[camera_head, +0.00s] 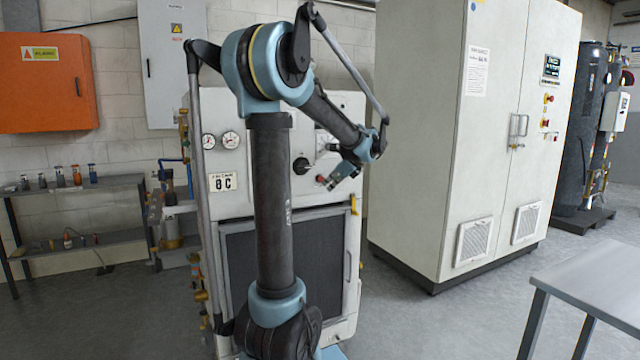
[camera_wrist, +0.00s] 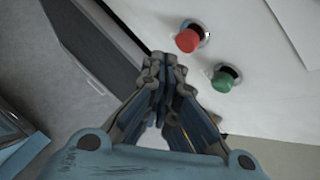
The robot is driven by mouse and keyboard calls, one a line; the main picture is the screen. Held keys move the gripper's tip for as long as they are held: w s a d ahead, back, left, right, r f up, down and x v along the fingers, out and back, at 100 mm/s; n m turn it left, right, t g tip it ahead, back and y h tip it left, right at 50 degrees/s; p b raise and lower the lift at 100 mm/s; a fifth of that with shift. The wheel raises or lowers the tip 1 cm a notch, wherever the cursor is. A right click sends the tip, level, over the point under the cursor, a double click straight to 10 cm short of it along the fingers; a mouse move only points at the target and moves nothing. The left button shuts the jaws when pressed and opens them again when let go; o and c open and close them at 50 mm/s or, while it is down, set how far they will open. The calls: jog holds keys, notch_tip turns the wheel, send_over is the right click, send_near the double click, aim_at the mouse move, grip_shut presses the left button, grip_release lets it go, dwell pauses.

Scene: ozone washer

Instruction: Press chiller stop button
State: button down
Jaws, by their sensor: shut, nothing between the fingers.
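The chiller (camera_head: 225,165) is a white cabinet behind my arm, with gauges, a black knob and a dark grille. A red button (camera_head: 321,179) shows small on its upper panel. In the wrist view the red button (camera_wrist: 187,40) is a round mushroom head on the white panel, with a green button (camera_wrist: 224,80) to its lower right. My gripper (camera_wrist: 162,62) is shut and empty, its tips to the lower left of the red button in the picture, seemingly apart from it. In the head view my gripper (camera_head: 334,180) is in front of the panel beside the red button.
A tall white cabinet (camera_head: 420,130) stands to the right, a metal table (camera_head: 600,285) at the lower right. An orange box (camera_head: 45,85) hangs on the left wall above a shelf (camera_head: 90,188) with small items. Grey floor is clear between chiller and table.

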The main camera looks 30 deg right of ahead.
jog(key=s, duration=0.4)
jog(key=shift+s, duration=0.2)
dwell(0.7)
jog(key=s+a+f+n+g, duration=0.2)
jog(key=a+f+n, duration=0.15)
jog(key=a, duration=0.55)
jog(key=s+a+f+n+g, duration=0.1)
jog(key=s+a+f+n, duration=0.15)
jog(key=a+n, duration=0.45)
jog(key=s+a+f+n+g, duration=0.2)
jog(key=a+n, duration=0.1)
jog(key=a, duration=0.8)
jog(key=s+a+f+n+g+h, duration=0.1)
jog(key=s+a+f+n, duration=0.3)
jog(key=s+f+n, duration=0.2)
jog(key=s+a+f+n+h, duration=0.2)
jog(key=s+a+f+n, duration=0.3)
jog(key=s+f+n, duration=0.2)
jog(key=s+n, duration=0.2)
jog(key=s, duration=0.2)
jog(key=shift+a+g, duration=0.25)
jog(key=shift+g, duration=0.15)
jog(key=shift+w+f, duration=0.1)
